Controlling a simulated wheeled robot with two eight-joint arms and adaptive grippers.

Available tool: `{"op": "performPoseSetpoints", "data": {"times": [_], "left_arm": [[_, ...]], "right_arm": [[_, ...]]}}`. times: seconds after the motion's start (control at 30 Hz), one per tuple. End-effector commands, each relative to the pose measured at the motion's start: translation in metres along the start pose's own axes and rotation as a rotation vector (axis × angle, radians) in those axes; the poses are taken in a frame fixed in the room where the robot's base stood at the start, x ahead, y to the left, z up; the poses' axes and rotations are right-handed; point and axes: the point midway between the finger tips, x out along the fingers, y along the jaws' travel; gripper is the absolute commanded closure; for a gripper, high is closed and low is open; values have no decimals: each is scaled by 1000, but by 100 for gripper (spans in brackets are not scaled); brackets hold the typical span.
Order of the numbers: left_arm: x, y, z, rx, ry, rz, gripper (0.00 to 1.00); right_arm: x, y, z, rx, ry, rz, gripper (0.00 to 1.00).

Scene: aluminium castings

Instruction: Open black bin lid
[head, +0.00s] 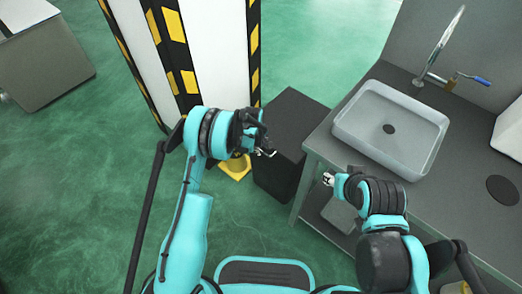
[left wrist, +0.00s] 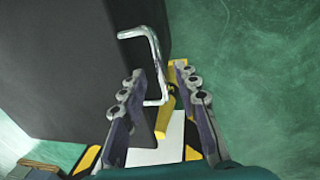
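The black bin (head: 290,128) stands on the floor left of the counter, with its flat dark top closed. In the left wrist view the bin (left wrist: 65,70) fills the left side, and a bent silver rod handle (left wrist: 158,52) sticks out from it. My left gripper (head: 268,152) is beside the bin's left side. In the left wrist view its fingers (left wrist: 158,74) are spread, with the handle in the gap between them; contact is not clear. My right gripper (head: 328,179) is near the counter's front edge, mostly hidden by its own arm, and its fingers are too small to read.
The grey counter (head: 345,160) with a sink (head: 350,125) and tap (head: 440,45) is close on the right. Green floor is free at the left.

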Motion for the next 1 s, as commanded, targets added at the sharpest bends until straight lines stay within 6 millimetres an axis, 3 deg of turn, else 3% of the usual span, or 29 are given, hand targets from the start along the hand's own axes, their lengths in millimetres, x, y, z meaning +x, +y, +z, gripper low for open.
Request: {"op": "performPoseSetpoints", "data": {"times": [0.33,0.47,0.77,1.0], "left_arm": [[6,0,0,0,0,0,69],[6,0,0,0,0,0,100],[2,1,0,1,1,-6,100],[-35,13,0,1,2,-84,100]], "right_arm": [[2,0,1,0,0,0,60],[2,0,1,0,0,0,60],[0,0,0,0,0,0,60],[-16,0,-11,0,0,0,60]]}}
